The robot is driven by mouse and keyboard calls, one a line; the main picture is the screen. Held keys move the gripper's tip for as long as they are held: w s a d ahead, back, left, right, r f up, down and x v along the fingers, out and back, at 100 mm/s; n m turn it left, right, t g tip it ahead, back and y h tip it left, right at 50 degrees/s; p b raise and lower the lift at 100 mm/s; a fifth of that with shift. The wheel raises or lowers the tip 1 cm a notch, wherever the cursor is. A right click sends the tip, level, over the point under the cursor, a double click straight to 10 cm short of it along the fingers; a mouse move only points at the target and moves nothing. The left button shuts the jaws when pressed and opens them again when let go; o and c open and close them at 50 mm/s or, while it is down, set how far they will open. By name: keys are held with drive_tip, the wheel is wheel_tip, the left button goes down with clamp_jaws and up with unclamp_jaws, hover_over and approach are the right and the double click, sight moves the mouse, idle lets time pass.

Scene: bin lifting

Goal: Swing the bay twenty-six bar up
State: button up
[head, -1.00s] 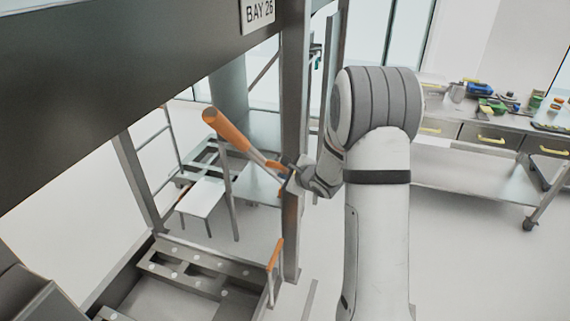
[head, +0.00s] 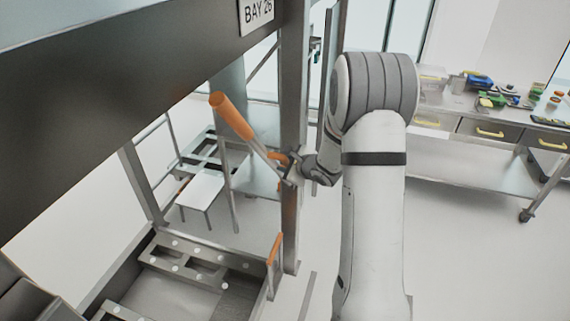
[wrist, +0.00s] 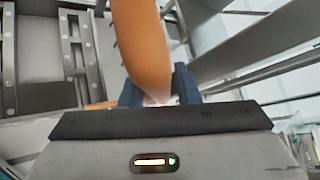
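The bay twenty-six bar has an orange grip (head: 231,116) and a thin grey shaft. In the head view it slants from the upper left down to the post under the BAY 26 sign (head: 257,14). My gripper (head: 290,174) is at the lower end of the shaft, beside the post. In the wrist view an orange length of bar (wrist: 143,45) runs down between my two dark fingers (wrist: 158,90), which appear shut around it. The exact finger contact is partly hidden.
The grey post (head: 293,110) stands close to my gripper. A wide dark beam (head: 110,110) crosses the upper left. A smaller orange handle (head: 274,249) is low by the frame. A workbench (head: 480,165) with items stands at right, with open floor before it.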

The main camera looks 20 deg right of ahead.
drive_tip(key=shift+o, duration=1.2)
drive_tip(key=shift+d, duration=0.15)
drive_tip(key=shift+s, duration=0.1)
